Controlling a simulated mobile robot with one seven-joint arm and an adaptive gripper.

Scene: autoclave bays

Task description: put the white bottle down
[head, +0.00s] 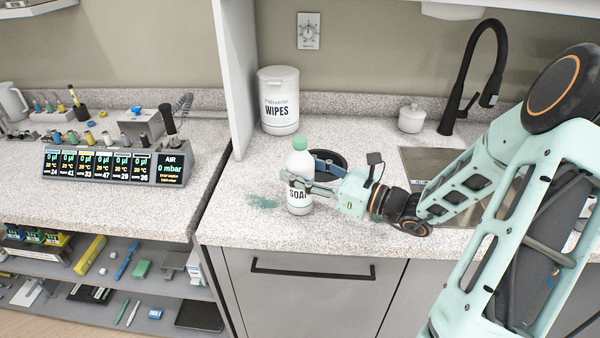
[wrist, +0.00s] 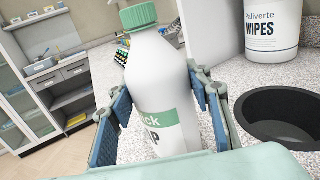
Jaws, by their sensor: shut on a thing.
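The white bottle (head: 299,163) has a green cap and a label reading SOAP, partly covered by my gripper. It is upright over the speckled counter (head: 235,215), near the front edge. My gripper (head: 312,188) reaches in from the right and is shut around the bottle's body. In the wrist view the white bottle (wrist: 160,85) stands between the two blue-padded fingers of my gripper (wrist: 160,115). I cannot tell whether its base touches the counter.
A dark round bowl or opening (head: 330,158) is just behind my gripper. A wipes tub (head: 279,100), a small white lidded jar (head: 411,118), a black tap (head: 455,100) and a sink (head: 430,160) stand further back. A greenish patch (head: 262,202) marks the counter left of the bottle.

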